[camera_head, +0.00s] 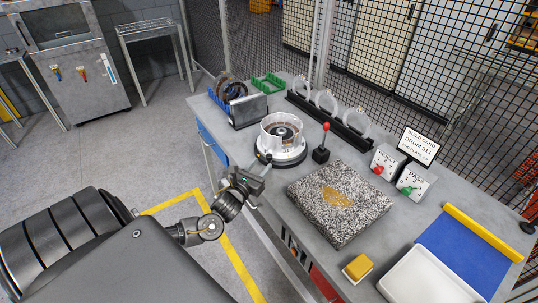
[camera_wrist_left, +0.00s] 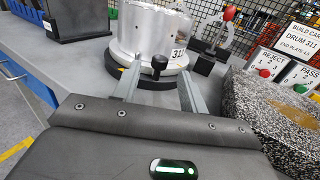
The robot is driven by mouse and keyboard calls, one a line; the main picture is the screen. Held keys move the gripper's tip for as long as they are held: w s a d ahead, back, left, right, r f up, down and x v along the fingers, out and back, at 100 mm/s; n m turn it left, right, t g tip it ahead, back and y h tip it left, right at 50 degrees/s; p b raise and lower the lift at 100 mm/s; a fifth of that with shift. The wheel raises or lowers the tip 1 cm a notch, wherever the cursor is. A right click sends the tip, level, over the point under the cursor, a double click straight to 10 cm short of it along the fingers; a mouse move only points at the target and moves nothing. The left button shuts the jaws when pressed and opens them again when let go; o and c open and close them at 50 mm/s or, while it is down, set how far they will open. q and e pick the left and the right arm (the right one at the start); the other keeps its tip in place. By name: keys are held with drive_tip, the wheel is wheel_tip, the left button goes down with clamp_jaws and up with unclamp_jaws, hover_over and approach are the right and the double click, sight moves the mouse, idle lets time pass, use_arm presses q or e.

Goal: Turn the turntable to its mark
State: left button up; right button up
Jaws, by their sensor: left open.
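The turntable (camera_head: 288,158) is a round white disc on a dark base, on the workbench. A silvery drum (camera_head: 281,132) with an open top stands on it. In the left wrist view, the drum (camera_wrist_left: 150,35) carries a partly cut-off number label (camera_wrist_left: 178,54). A black knob (camera_wrist_left: 158,64) stands at the turntable's near edge. My left gripper (camera_head: 264,170) is open at the turntable's near side. In the left wrist view, its two fingers (camera_wrist_left: 158,80) reach forward on either side of the knob; contact is not clear. I cannot make out the turntable's mark. My right gripper is out of view.
A red-knobbed lever (camera_head: 321,150) stands right of the turntable, with a speckled stone slab (camera_head: 338,202) in front. A grey holder (camera_head: 248,110) stands behind left.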

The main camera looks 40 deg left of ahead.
sight(267, 158)
use_arm(q)
drive_tip(key=w, duration=0.4)
drive_tip(key=w+a+p, duration=0.1)
drive_tip(key=w, duration=0.1)
drive_tip(key=shift+w, duration=0.35)
clamp_jaws()
